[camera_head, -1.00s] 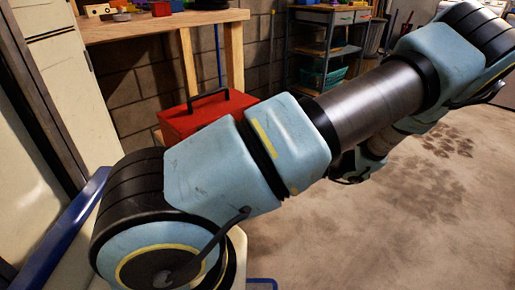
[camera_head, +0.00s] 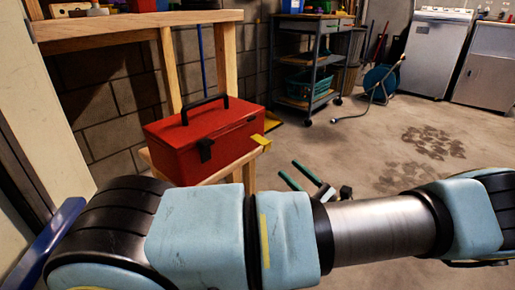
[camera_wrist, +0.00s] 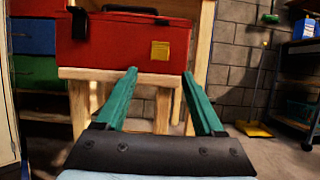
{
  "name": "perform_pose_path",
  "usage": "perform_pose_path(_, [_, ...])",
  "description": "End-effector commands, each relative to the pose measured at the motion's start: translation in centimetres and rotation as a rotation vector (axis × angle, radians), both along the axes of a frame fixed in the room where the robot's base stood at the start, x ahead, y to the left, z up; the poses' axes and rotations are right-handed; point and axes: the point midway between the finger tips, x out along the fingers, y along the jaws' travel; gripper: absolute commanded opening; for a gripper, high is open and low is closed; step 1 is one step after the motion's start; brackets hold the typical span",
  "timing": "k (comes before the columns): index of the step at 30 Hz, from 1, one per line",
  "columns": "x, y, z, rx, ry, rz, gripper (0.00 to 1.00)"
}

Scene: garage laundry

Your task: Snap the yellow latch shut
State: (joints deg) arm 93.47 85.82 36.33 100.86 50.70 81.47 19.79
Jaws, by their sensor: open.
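A red toolbox (camera_head: 213,134) with a black handle stands on a small wooden stool (camera_head: 233,168); its lid looks down. The yellow latch (camera_head: 261,141) is on the front near the right end and appears to stick outward from the box. In the wrist view the yellow latch (camera_wrist: 160,50) shows as a small square on the red front. A black latch (camera_head: 205,150) sits toward the left of the front. My gripper (camera_head: 288,168) has green fingers, open and empty, in front of the box. In the wrist view my gripper (camera_wrist: 159,73) points at the box just below the yellow latch, apart from it.
A wooden workbench (camera_head: 135,22) stands behind the toolbox against a block wall. A grey cart (camera_head: 312,60) with a teal basket stands farther back. A yellow dustpan (camera_wrist: 254,129) lies on the floor at right. Open concrete floor lies to the right.

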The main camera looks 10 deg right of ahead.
Motion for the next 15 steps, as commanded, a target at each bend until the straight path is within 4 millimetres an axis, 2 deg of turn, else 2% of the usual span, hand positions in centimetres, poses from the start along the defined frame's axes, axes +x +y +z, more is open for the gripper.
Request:
perform_pose_path(5, [1.3,1.3,0.8,0.001,-0.002,0.003,0.7])
perform_pose_path(15, [5.4,5.2,3.0,0.0,0.0,0.003,0.7])
